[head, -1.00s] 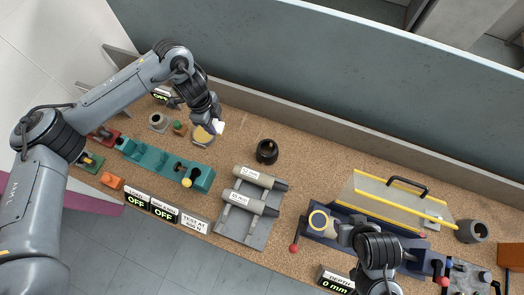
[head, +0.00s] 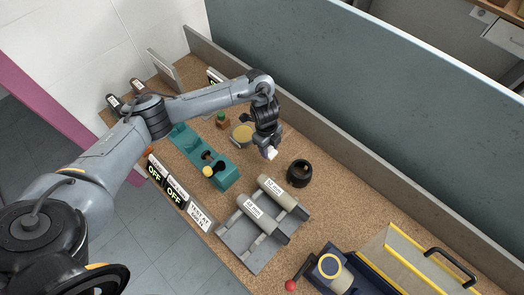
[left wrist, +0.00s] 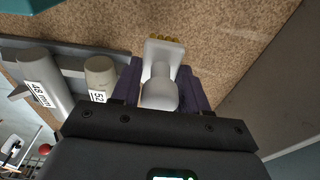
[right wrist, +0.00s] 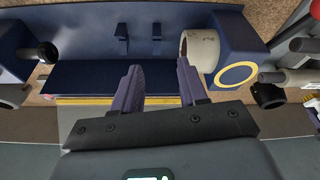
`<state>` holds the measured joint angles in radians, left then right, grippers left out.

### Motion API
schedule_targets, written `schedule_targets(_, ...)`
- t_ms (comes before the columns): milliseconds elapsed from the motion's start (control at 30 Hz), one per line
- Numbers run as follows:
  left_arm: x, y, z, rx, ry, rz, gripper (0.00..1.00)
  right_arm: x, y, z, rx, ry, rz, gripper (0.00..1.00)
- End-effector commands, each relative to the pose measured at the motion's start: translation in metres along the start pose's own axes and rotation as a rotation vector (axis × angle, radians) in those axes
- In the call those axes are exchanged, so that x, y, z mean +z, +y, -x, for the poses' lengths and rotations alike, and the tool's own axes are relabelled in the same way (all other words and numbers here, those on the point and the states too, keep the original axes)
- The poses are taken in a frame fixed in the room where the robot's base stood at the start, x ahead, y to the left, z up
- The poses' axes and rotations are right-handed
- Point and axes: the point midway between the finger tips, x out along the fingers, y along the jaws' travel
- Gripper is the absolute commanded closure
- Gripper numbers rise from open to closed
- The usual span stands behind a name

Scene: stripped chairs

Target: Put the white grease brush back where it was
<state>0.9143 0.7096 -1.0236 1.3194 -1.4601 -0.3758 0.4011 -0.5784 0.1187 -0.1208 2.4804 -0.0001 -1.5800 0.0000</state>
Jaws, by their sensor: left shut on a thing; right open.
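The white grease brush (left wrist: 161,75) is held between the purple fingers of my left gripper (left wrist: 160,90) in the left wrist view, its yellowish bristles pointing away over the cork-coloured bench. In the head view my left gripper (head: 268,150) is shut on the brush (head: 271,153), above the bench between the round tin with a yellow top (head: 243,133) and the black cup (head: 299,173). My right gripper (right wrist: 160,85) is open and empty in the right wrist view, over the blue fixture (right wrist: 85,35); it is out of the head view.
A teal block (head: 224,176) stands left of my left gripper. A grey rack (head: 240,238) holds cylinders marked 48 mm and 52 mm. A grey ledge (head: 345,143) and tall panel (head: 380,100) bound the back. Bare bench lies right of the black cup.

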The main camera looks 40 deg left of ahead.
Motion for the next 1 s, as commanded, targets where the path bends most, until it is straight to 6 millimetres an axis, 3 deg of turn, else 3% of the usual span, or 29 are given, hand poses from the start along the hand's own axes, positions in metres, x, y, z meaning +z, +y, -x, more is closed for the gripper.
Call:
schedule_targets(100, 0.022, -0.001, -0.013, 0.001, 0.0, 0.003, 0.8, 0.003, 0.0, -0.01, 0.0, 0.0, 0.0, 0.57)
schedule_targets(300, 0.04, -0.004, -0.018, 0.0, 0.001, 0.0, 0.8, 0.004, 0.0, -0.01, 0.001, -0.001, 0.001, 0.57)
schedule_targets(467, 0.043, -0.004, -0.022, 0.0, 0.002, -0.001, 0.8, 0.004, 0.0, -0.011, 0.002, -0.002, 0.001, 0.57)
schedule_targets(800, 0.047, -0.004, -0.058, 0.001, 0.001, 0.0, 0.8, 0.006, 0.0, -0.015, 0.002, -0.003, 0.001, 0.57)
schedule_targets(1000, 0.048, -0.004, -0.059, 0.0, 0.001, -0.001, 0.8, 0.006, 0.0, -0.015, 0.002, -0.003, 0.001, 0.57)
